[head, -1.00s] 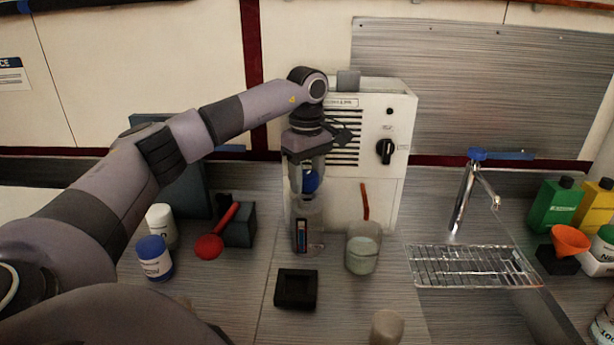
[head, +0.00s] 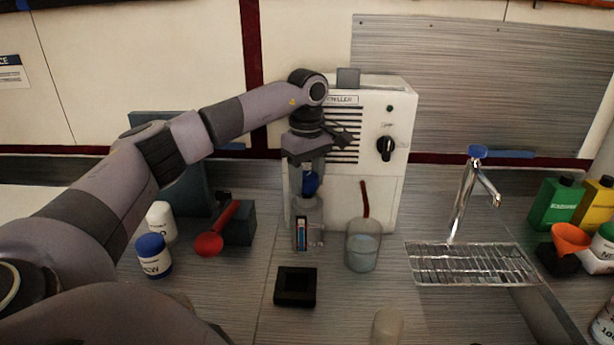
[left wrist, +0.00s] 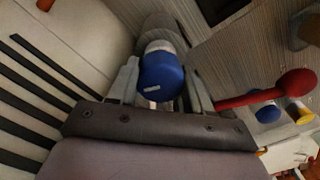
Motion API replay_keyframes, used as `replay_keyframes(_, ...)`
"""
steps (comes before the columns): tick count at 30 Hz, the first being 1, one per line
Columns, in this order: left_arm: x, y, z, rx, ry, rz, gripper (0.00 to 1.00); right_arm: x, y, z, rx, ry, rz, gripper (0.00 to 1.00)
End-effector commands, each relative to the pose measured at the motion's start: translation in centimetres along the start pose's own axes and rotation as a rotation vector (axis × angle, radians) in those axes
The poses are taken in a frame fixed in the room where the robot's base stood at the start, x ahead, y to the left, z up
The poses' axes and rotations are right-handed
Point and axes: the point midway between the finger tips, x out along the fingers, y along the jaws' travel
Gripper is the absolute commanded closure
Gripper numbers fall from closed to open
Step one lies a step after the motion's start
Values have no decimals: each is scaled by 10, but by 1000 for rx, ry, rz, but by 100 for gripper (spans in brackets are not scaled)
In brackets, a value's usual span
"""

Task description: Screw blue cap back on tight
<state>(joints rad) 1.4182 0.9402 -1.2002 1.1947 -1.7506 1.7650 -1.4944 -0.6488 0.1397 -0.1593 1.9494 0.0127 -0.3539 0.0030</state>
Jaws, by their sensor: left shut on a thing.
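The blue cap (head: 311,184) is at the top of a clear, see-through bottle (head: 309,215) that stands upright in front of the white chiller box. My left gripper (head: 307,180) comes down from above and is shut on the cap. In the left wrist view the blue cap (left wrist: 162,76) lies between the two grey fingers of my left gripper (left wrist: 163,85), with a pale neck and grey body beyond it. I cannot tell how tightly the cap sits on the neck. My right gripper is not in view.
The chiller (head: 385,190) is close behind the bottle. A beaker (head: 363,248) with a red stick stands to its right and a black square holder (head: 295,288) in front. A red spoon (head: 210,243) and a blue-lidded jar (head: 153,258) are to the left; a sink rack (head: 470,263) is to the right.

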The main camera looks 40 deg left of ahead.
Motion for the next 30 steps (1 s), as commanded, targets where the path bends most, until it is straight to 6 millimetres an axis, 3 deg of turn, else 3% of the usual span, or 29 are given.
replay_keyframes(14,13,0,0,0,0,-1,80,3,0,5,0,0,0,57)
replay_keyframes(15,13,0,0,0,0,-1,44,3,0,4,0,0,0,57)
replay_keyframes(17,13,0,0,0,0,-2,25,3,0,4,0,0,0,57)
replay_keyframes(18,13,0,0,0,0,-2,21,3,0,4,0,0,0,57)
replay_keyframes(26,12,0,0,0,0,-1,21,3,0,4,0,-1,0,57)
replay_keyframes(30,0,1,0,0,0,3,21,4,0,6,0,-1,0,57)
